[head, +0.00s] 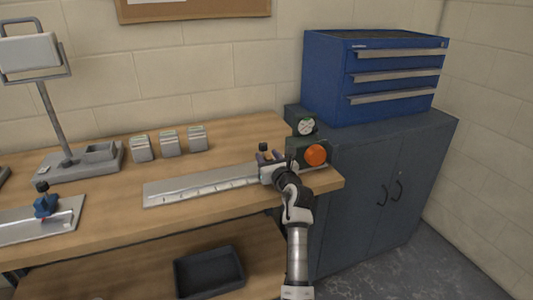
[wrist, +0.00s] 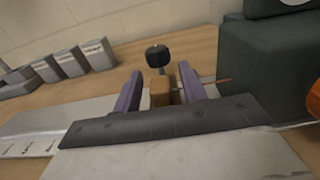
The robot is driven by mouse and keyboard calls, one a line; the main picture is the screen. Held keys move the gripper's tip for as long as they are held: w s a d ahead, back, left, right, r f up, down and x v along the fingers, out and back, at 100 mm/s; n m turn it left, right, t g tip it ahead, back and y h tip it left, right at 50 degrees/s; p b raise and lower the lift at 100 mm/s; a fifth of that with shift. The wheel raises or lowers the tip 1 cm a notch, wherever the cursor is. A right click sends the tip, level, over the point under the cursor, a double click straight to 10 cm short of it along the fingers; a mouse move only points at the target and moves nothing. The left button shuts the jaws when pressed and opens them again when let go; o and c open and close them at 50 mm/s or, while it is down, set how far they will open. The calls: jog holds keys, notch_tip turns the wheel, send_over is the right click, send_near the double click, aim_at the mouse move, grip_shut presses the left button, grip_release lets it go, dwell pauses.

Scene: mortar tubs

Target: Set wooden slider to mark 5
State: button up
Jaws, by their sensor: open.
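The wooden slider (wrist: 160,92) is a small brown block with a black knob (wrist: 158,55) on a post. It sits at the right end of the metal scale plate (head: 190,188); in the head view its black knob (head: 263,146) shows just behind my gripper. My gripper (head: 266,158) is open, and in the wrist view its two purple fingers (wrist: 160,90) stand on either side of the wooden block. Small gaps seem to show; I cannot tell whether either finger touches it. The scale marks (wrist: 35,149) lie to the left, too small to read.
A dark green box (head: 296,148) with a dial (head: 306,126) and an orange button (head: 316,155) stands close on the right. Several grey blocks (head: 169,144) stand behind the plate. A blue slider (head: 45,205) is on another plate at the left.

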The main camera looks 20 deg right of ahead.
jog(key=shift+w, duration=0.8)
grip_shut()
